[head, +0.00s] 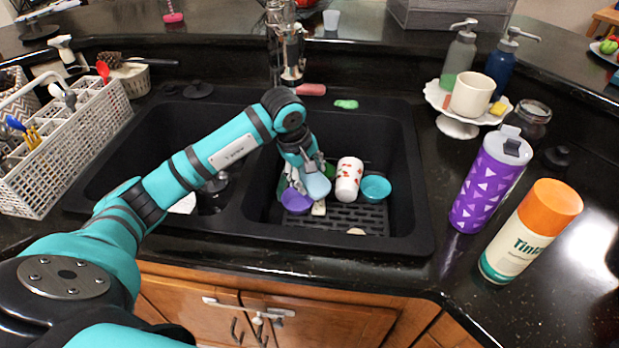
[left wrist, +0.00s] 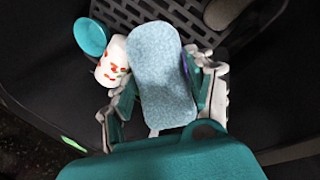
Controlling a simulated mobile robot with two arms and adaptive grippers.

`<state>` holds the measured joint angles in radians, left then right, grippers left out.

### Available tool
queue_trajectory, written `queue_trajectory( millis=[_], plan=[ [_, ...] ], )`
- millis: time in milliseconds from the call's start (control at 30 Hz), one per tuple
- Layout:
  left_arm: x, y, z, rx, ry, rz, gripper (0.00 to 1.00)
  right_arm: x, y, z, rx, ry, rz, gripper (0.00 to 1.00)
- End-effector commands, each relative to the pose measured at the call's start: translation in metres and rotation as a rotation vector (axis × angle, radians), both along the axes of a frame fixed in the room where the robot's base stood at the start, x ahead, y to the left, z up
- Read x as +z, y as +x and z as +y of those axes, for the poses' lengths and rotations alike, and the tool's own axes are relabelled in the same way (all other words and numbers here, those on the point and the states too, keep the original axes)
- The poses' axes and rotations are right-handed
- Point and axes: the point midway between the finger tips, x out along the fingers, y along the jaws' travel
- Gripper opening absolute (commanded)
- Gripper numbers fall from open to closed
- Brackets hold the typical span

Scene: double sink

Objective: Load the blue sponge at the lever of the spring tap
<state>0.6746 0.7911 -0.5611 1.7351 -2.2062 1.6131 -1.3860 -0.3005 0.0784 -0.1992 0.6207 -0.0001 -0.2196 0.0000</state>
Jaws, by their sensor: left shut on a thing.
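The blue sponge (head: 318,187) is a light blue rounded block over the right basin in the head view. It fills the middle of the left wrist view (left wrist: 162,75). My left gripper (head: 303,178) is shut on the sponge, with a finger on each side of it in the left wrist view (left wrist: 163,92). The spring tap (head: 288,45) stands behind the sink, above the divider between the basins. Its lever cannot be made out clearly. My right gripper is not in view.
A white cup with red marks (head: 348,180), a teal bowl (head: 376,188) and a purple bowl (head: 295,201) are in the right basin. A purple bottle (head: 487,185) and an orange-capped canister (head: 530,232) stand at right. A white rack (head: 65,140) stands at left.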

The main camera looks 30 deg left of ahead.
Motion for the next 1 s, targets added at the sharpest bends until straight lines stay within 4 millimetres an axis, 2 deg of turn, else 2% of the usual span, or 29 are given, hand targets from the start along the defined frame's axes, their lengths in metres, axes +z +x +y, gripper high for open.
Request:
queue_trajectory(
  millis=[1000],
  plan=[
    [-0.021, 0.079, 0.060, 0.000, 0.000, 0.000, 0.30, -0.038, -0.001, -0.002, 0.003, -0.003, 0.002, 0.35]
  ],
)
